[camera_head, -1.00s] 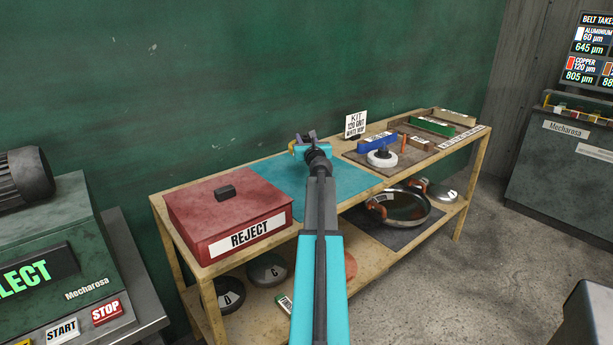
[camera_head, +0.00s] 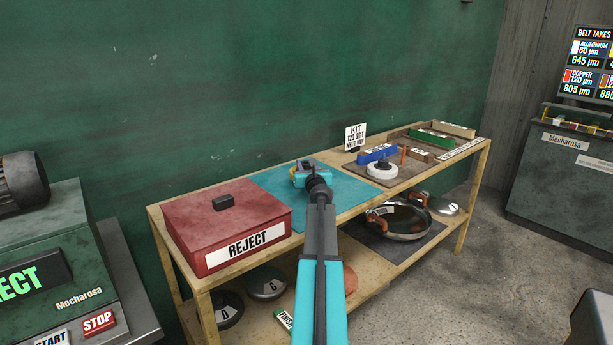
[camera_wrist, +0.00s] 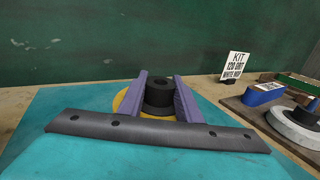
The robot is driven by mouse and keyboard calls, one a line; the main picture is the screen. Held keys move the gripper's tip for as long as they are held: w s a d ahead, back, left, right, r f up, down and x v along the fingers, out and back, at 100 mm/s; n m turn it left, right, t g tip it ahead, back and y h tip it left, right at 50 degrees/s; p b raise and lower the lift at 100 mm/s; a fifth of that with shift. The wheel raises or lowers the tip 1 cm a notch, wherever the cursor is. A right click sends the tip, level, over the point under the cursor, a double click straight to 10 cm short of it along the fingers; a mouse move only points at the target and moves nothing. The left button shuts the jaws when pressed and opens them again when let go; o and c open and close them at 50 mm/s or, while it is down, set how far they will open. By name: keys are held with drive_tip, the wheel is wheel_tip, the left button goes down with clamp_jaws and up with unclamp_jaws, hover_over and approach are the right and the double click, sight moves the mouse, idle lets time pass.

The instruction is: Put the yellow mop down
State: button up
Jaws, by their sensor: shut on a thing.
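The yellow mop (camera_wrist: 121,99) is a yellow disc with a black hub (camera_wrist: 158,92), mostly hidden behind my gripper's dark bar in the wrist view. My gripper (camera_wrist: 160,82) has its two purple fingers shut on either side of the black hub. In the head view, a bit of the yellow mop (camera_head: 292,173) shows at the left of my gripper (camera_head: 303,166). The mop is level over the teal mat (camera_head: 268,184), at or very near its surface; I cannot tell whether it touches.
A red REJECT box (camera_head: 226,226) stands left of the mat. Right of it are a KIT sign (camera_head: 355,136), a white mop (camera_head: 382,171), a blue block (camera_head: 377,154) and trays. Pans (camera_head: 400,220) lie on the lower shelf. The mat around the mop is clear.

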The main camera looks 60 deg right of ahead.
drive_tip(key=shift+f+b, duration=0.85)
drive_tip(key=shift+f, duration=1)
drive_tip(key=shift+f, duration=0.15)
drive_tip(key=o, duration=1.2)
drive_tip(key=shift+r, duration=0.2)
drive_tip(key=shift+v, duration=5.85)
drive_tip(key=shift+s+a, duration=0.15)
